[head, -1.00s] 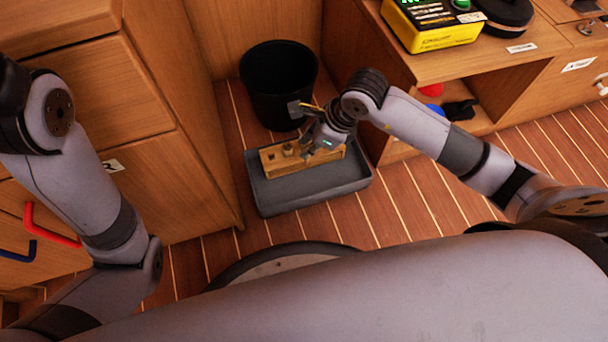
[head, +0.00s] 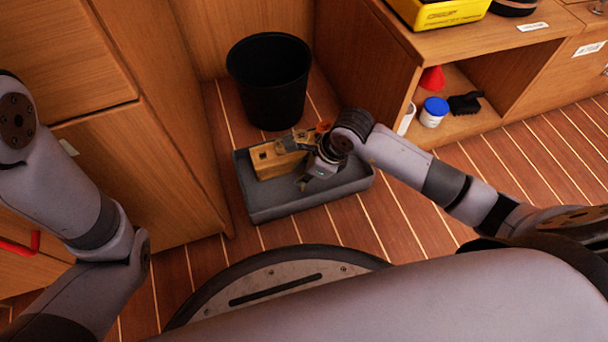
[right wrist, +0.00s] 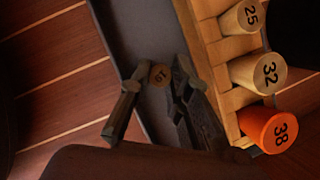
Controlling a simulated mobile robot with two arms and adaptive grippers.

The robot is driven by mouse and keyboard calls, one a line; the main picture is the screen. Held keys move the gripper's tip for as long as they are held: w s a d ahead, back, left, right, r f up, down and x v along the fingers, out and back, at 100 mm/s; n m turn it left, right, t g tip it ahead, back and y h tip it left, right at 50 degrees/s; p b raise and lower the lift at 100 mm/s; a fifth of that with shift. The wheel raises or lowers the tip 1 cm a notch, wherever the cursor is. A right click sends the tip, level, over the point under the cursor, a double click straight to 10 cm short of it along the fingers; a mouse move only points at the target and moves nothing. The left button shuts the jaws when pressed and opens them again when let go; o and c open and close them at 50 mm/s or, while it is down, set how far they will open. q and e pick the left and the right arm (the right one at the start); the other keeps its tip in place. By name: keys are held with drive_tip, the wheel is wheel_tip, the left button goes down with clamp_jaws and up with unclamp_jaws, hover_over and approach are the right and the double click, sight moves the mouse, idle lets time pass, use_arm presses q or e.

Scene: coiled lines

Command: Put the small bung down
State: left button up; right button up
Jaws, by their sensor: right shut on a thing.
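The small bung (right wrist: 160,76), a brown disc with a number on its top, sits between the fingertips of my right gripper (right wrist: 158,78) in the right wrist view. The gripper is shut on it, above the grey tray (right wrist: 124,30); I cannot tell if the bung touches the tray floor. In the head view my right gripper (head: 308,183) is over the tray's (head: 285,210) right part, in front of the wooden bung rack (head: 262,161); the bung is hidden there. My left arm shows at the left, but its gripper is out of frame.
In the right wrist view the rack (right wrist: 222,82) holds bungs marked 25 (right wrist: 240,18), 32 (right wrist: 258,73) and an orange 38 (right wrist: 267,130), close beside the gripper. A black bucket (head: 270,85) stands behind the tray. Cabinets flank it. Bare tray floor lies in front of the rack.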

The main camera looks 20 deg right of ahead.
drive_tip(key=o, duration=0.8)
drive_tip(key=shift+r, duration=0.1)
drive_tip(key=p+v, duration=0.7)
drive_tip(key=v, duration=0.5)
